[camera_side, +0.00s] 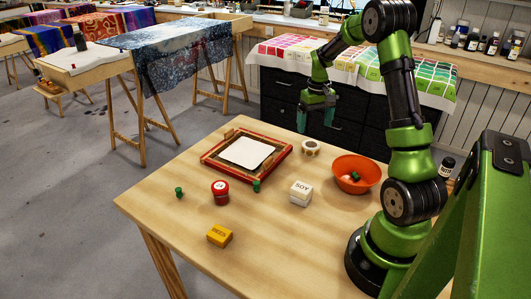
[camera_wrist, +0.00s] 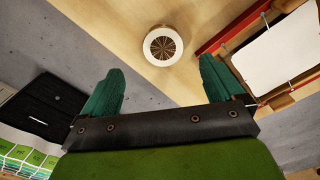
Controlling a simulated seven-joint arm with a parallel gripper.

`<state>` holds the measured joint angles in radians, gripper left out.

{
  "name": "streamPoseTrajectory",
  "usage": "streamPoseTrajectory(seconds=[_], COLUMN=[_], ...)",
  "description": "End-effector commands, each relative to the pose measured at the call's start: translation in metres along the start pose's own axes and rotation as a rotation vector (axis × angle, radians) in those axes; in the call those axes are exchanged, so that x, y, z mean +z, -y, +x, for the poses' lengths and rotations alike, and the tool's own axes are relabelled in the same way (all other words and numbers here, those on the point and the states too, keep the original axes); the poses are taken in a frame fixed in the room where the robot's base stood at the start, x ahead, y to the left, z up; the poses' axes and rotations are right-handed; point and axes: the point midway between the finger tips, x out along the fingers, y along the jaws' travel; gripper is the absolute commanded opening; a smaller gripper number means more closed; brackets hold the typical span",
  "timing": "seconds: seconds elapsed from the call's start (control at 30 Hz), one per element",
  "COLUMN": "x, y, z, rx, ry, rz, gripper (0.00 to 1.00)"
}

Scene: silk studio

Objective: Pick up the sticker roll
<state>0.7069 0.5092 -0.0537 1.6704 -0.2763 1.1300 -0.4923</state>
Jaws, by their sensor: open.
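The sticker roll (camera_side: 310,147) is a white ring with a brown centre, lying flat on the wooden table near its far edge. In the wrist view the sticker roll (camera_wrist: 147,47) shows from above, just beyond the fingertips and between their lines. My gripper (camera_side: 315,119) is open and empty, above the far edge of the table and apart from the roll. Its two teal fingers also show in the wrist view, where the gripper (camera_wrist: 158,66) points toward the roll. Nothing covers the roll in either view.
A red frame (camera_side: 213,163) with a white sheet lies left of the roll; an orange bowl (camera_side: 366,184) stands to its right. Nearer are a white SOY block (camera_side: 300,194), a red tin (camera_side: 220,193), a yellow box (camera_side: 219,236) and green pins (camera_side: 179,192).

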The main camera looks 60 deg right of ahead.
Motion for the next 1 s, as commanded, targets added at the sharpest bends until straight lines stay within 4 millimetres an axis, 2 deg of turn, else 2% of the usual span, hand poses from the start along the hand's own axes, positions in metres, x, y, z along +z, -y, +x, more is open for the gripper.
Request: streamPoseTrajectory(seconds=[0.1,0.37,0.63,0.73,0.97,1.0], x=[0.001,0.000,-0.001,-0.001,-0.002,-0.002], y=[0.000,0.002,0.004,0.004,0.004,0.004], z=[0.021,0.040,0.079,0.085,0.085,0.085], rx=[-0.001,-0.002,-0.001,-0.001,-0.001,-0.001], ry=[0.003,0.001,0.002,-0.001,-0.002,-0.002], rz=[0.000,0.000,0.001,0.000,0.000,0.000], gripper=[0.95,0.95,0.95,0.95,0.95,0.89])
